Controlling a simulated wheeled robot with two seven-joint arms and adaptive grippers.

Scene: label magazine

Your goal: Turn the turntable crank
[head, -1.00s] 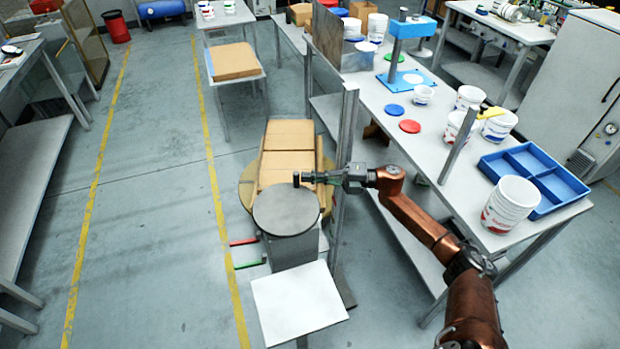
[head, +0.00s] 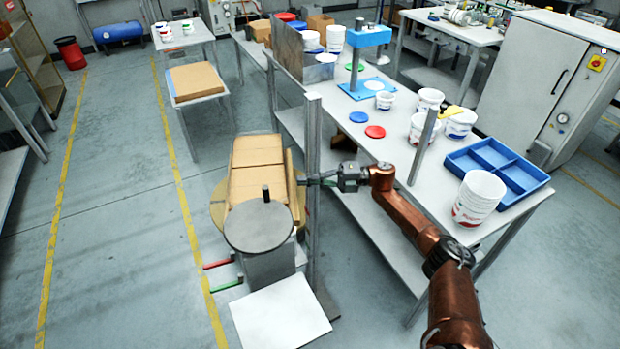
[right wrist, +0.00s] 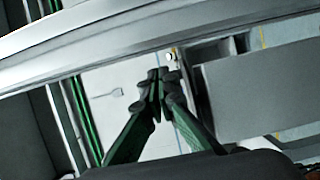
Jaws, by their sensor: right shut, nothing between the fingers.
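The turntable (head: 258,229) is a dark grey round disc on a grey pedestal at lower centre left in the head view. A short dark upright peg (head: 266,193), seemingly the crank handle, stands at its far edge. My right gripper (head: 302,182) is shut and empty. It is to the right of the peg with a visible gap between them, beside the grey post. In the right wrist view its fingertips (right wrist: 158,76) meet with nothing between them. The peg cannot be made out there. My left gripper is out of view.
Cardboard boxes (head: 257,150) lie behind the turntable. A grey upright post (head: 313,150) stands close to my right gripper. A white square plate (head: 280,312) is in front. A red bar (head: 218,264) and a green bar (head: 227,286) stick out left. The long workbench (head: 410,190) is right.

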